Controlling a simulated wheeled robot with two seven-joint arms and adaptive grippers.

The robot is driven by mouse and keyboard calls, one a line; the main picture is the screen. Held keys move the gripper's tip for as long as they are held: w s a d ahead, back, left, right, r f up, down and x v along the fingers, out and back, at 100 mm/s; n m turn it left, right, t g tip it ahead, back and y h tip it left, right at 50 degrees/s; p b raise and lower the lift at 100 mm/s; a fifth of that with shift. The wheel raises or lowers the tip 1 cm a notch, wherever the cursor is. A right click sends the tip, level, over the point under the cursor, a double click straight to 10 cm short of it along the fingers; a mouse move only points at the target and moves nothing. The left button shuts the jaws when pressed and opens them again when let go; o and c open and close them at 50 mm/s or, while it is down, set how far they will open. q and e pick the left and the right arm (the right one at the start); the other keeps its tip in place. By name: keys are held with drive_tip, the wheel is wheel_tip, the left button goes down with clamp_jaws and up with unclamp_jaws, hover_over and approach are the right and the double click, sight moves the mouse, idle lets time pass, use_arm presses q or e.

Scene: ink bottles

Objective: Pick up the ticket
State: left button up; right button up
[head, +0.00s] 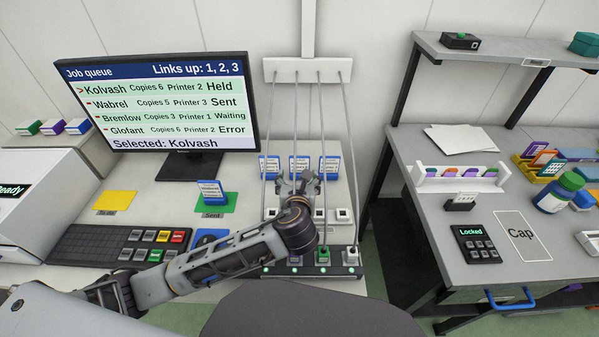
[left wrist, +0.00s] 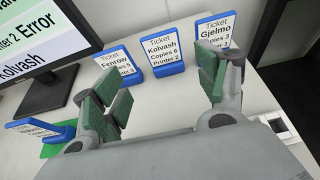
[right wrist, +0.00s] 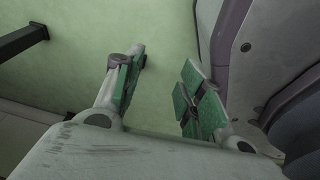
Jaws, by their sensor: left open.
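Three blue-framed tickets stand in a row at the back of the desk. In the left wrist view they read Fenrow (left wrist: 117,62), Kolvash (left wrist: 164,52) and Gjelmo (left wrist: 213,32). In the head view the middle one, Kolvash (head: 299,164), stands just beyond my left gripper (head: 298,184). That gripper is open and empty; in the left wrist view the Kolvash ticket shows between its fingers, apart from them. A finger partly covers the Fenrow and Gjelmo tickets. Another blue ticket (head: 210,191) stands on the green Sent mat (head: 228,203). My right gripper (right wrist: 160,90) is open and empty over the floor.
The monitor (head: 160,100) shows Kolvash selected, Copies 6, Printer 2, Held. Cables (head: 322,125) hang down around my left gripper towards a socket strip (head: 308,271). A yellow mat (head: 115,201) lies empty at left. The right-hand table (head: 405,150) holds a keypad and bottles.

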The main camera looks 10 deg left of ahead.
sight(298, 163)
use_arm(q)
drive_tip(key=b+x, duration=0.1)
drive_tip(key=x, duration=0.6)
drive_tip(key=shift+w+a+f, duration=0.1)
drive_tip(key=shift+w+f, duration=0.05)
drive_tip(key=shift+w, duration=0.15)
drive_tip(key=shift+w+f, duration=0.2)
drive_tip(key=shift+w, duration=0.15)
use_arm(e)
drive_tip(key=shift+w+a+r, duration=0.25)
drive_tip(key=shift+w+a, duration=0.65)
use_arm(q)
drive_tip(key=shift+w+a, duration=0.1)
